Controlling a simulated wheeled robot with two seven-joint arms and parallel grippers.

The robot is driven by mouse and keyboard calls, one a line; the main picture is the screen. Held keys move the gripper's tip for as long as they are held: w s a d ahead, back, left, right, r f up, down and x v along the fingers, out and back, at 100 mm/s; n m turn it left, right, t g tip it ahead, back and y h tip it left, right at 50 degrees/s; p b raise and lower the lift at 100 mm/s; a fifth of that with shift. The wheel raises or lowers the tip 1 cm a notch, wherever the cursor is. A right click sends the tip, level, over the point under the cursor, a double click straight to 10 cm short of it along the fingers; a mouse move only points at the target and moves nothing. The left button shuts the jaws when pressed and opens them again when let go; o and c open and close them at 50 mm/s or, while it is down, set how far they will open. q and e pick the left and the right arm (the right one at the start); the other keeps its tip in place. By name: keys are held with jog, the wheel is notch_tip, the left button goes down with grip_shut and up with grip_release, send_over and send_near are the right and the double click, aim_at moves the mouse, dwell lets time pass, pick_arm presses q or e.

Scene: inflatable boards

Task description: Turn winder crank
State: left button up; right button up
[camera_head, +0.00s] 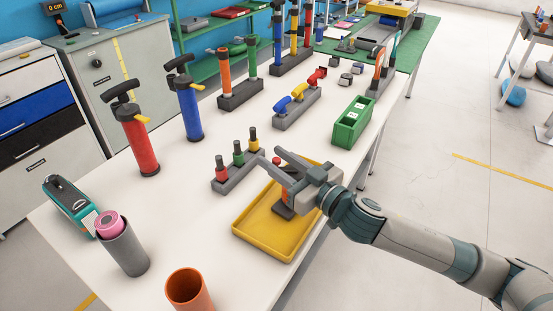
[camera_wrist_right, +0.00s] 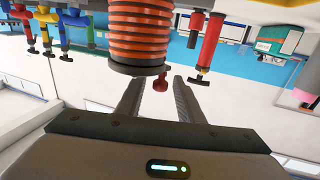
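The winder shows close up in the right wrist view as an orange ribbed spool (camera_wrist_right: 140,28) with a dark round flange (camera_wrist_right: 130,66). A small red crank knob (camera_wrist_right: 160,83) sticks out beside the flange. My right gripper (camera_wrist_right: 157,85) is open, with the red knob between its fingers; whether they touch it cannot be told. In the head view the right gripper (camera_head: 270,157) is above the yellow tray (camera_head: 263,250). The red knob (camera_head: 277,160) shows between the fingers, and the spool is mostly hidden by the gripper. My left gripper is not in view.
A grey stand with capped posts (camera_head: 238,170) is close left of the gripper. A green box (camera_head: 353,122) stands behind it. Red (camera_head: 141,145) and blue (camera_head: 190,110) pumps stand at left. An orange cup (camera_head: 188,290) is in front. The white table between is clear.

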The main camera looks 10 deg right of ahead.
jog(key=shift+c, duration=0.3)
grip_shut()
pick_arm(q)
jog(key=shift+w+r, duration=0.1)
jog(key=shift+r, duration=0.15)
pick_arm(e)
jog(key=shift+m+h, duration=0.3)
jog(key=shift+h, duration=0.1)
jog(key=shift+w+t+p, duration=0.1)
jog(key=shift+t+p, duration=0.2)
jog(key=shift+w+d+m+t+h+p, duration=0.1)
jog(key=shift+w+m+t+h+p, duration=0.1)
jog(key=shift+m+h, duration=0.35)
jog(key=shift+w+m+t+h+p, duration=0.1)
jog(key=shift+m+t+h+p, duration=0.2)
jog(key=shift+h, duration=0.35)
pick_arm(q)
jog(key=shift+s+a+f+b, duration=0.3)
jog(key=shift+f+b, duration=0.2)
jog(key=shift+b, duration=0.6)
pick_arm(e)
jog(key=shift+w+d+m+h, duration=0.3)
jog(key=shift+m+h, duration=0.85)
jog(key=shift+h, duration=0.65)
jog(key=shift+w+d+m+h, duration=0.35)
jog(key=shift+m+h, duration=0.8)
jog(key=shift+h, duration=0.65)
jog(key=shift+w+d+m+h, duration=0.3)
jog(key=shift+m+h, duration=0.85)
jog(key=shift+h, duration=0.65)
